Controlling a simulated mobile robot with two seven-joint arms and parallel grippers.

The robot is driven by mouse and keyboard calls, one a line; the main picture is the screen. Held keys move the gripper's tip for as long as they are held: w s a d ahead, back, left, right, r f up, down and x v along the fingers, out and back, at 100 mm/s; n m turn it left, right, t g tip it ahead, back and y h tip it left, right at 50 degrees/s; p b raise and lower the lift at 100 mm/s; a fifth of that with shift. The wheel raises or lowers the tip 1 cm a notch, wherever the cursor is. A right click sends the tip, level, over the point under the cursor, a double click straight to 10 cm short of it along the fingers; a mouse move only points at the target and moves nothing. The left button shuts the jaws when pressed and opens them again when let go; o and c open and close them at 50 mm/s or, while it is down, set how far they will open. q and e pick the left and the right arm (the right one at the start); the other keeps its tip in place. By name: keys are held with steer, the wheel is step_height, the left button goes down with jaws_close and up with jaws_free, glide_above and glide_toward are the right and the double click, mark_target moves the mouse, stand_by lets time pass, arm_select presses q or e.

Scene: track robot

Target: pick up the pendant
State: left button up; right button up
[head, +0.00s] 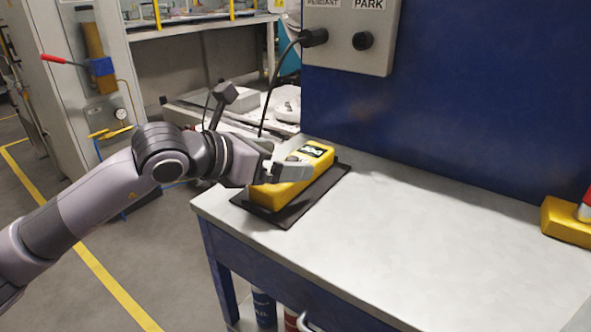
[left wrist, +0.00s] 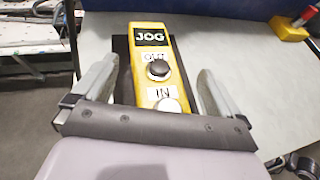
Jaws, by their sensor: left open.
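The pendant (head: 318,155) is a yellow box lying on a dark mat (head: 335,182) at the left end of the bench. In the left wrist view the pendant (left wrist: 151,62) shows a JOG label, a black button marked OUT and a pale button marked IN. My left gripper (head: 286,172) is at the near part of the pendant. In the left wrist view its open fingers (left wrist: 157,95) stand on either side of the pendant, with a visible gap on the right. Whether a finger touches it, I cannot tell.
A grey box (head: 350,38) labelled PENDANT and PARK is on the blue panel (head: 450,95), with a black cable (head: 270,90) hanging from it. A yellow block with a red part (head: 568,222) sits at the right. The bench top (head: 420,240) between is clear.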

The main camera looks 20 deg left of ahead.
arm_select(q)
steer(key=shift+w+d+f, duration=0.2)
steer(key=shift+w+d, duration=0.1)
steer(key=shift+w, duration=0.1)
steer(key=c, duration=1.5)
steer(key=shift+r, duration=0.15)
steer(key=shift+c, duration=0.6)
